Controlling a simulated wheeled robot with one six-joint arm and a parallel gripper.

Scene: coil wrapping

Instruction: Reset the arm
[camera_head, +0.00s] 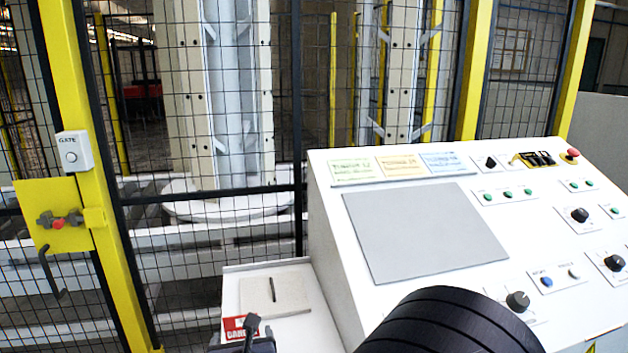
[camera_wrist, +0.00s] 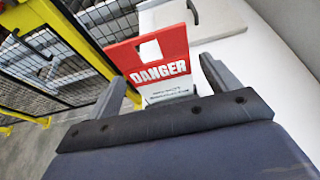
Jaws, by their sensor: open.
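My gripper (camera_wrist: 162,70) is open in the wrist view, with its two grey fingers spread apart. A red and white DANGER sign (camera_wrist: 160,68) shows in the gap between the fingers, and I cannot tell how far beyond the fingertips it is. In the head view my gripper (camera_head: 250,338) is partly seen at the bottom edge, in front of the small white side shelf (camera_head: 290,275). The same DANGER sign (camera_head: 234,328) shows there at the shelf's front, partly hidden by my gripper. My black arm covers the bottom middle of the head view.
A white sloped control panel (camera_head: 470,215) with knobs and buttons fills the right. A yellow-framed mesh fence (camera_head: 95,200) with a GATE button box (camera_head: 74,152) and a latch stands at the left.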

